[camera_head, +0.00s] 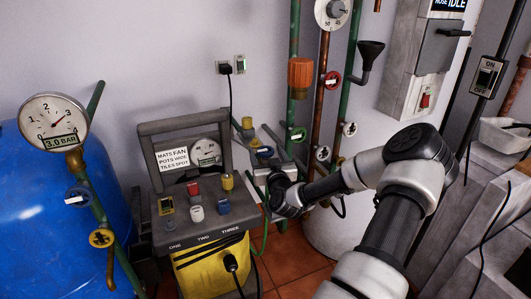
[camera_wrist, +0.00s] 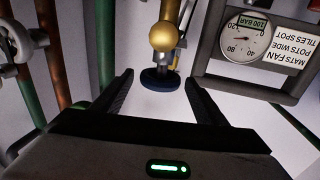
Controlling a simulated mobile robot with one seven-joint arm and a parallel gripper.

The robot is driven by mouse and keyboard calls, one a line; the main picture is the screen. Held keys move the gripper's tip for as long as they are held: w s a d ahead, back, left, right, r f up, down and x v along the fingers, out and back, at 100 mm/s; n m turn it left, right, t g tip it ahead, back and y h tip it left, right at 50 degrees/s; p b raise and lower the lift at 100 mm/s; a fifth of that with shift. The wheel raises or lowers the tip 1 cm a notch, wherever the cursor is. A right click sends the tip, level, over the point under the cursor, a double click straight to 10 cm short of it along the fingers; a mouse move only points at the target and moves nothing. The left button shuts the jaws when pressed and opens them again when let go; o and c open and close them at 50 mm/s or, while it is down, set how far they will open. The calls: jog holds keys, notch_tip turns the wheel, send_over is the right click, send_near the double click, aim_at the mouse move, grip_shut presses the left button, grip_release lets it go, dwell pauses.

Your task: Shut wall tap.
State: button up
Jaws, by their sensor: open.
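The wall tap appears to be the brass tap with a dark blue round handle (camera_wrist: 160,80), seen in the wrist view with a gold ball-like end (camera_wrist: 163,37). The blue handle also shows in the head view (camera_head: 264,152), just right of the yellow machine's gauge. My gripper (camera_wrist: 159,77) is open, its fingertips on either side of the blue handle with a visible gap at each side. In the head view my gripper (camera_head: 257,142) reaches from the right toward the wall. I cannot tell the handle's turn position or the exact depth between it and the fingertips.
The yellow machine (camera_head: 212,268) with a gauge frame (camera_head: 143,155) stands close left of my gripper. A blue tank (camera_head: 30,215) stands far left.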

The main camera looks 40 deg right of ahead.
jog(key=shift+x, duration=0.85)
jog(key=c, duration=1)
jog(key=shift+c, duration=0.2)
